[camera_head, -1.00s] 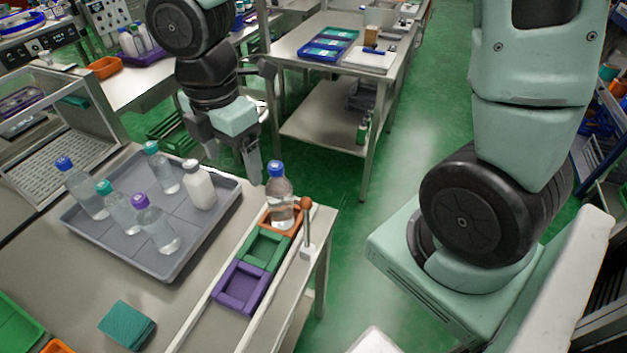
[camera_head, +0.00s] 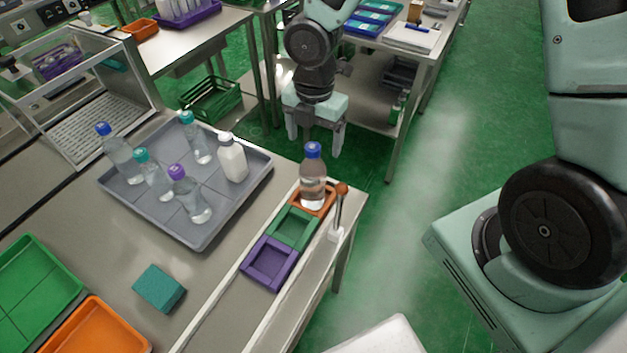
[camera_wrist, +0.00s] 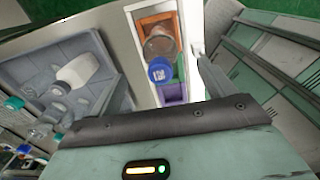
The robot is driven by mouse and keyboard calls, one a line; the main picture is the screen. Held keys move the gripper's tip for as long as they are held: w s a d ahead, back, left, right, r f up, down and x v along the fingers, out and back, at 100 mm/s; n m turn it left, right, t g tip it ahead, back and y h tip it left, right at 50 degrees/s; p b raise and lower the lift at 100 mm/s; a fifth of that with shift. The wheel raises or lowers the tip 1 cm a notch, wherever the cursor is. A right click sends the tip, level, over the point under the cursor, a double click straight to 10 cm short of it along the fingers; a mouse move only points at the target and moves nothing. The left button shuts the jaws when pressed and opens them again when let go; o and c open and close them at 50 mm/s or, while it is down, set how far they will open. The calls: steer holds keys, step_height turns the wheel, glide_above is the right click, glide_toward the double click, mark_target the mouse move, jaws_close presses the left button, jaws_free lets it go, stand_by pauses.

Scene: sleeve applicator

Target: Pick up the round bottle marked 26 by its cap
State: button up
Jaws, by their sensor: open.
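A clear round bottle (camera_head: 313,180) with a blue cap and brownish contents stands upright in the orange square holder (camera_head: 327,210) at the bench edge. In the wrist view its blue cap (camera_wrist: 161,70) carries a small pale mark, too small to read for certain. My gripper (camera_head: 315,142) is open and empty, pointing down beyond the bottle in the head view, apart from it. In the wrist view the bottle appears ahead, between the two finger directions. Another blue-capped bottle (camera_head: 119,154) stands on the grey tray; no numbers are readable there.
The grey tray (camera_head: 190,236) holds several bottles, including a white one (camera_head: 232,158). Empty green (camera_head: 293,229) and purple (camera_head: 270,263) holders adjoin the orange one. An upright post with an orange-brown ball (camera_head: 341,189) stands close right of the bottle. A teal block (camera_head: 159,289) lies on the bench.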

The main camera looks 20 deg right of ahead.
mark_target(313, 159)
steer(key=shift+s+a+f+p, duration=0.1)
steer(key=shift+a+f+p, duration=0.05)
steer(key=shift+f, duration=1.6)
steer(key=shift+a+f+p, duration=0.1)
steer(key=shift+f+p, duration=0.05)
steer(key=shift+f, duration=1.55)
jaws_close()
steer(key=shift+r, duration=0.1)
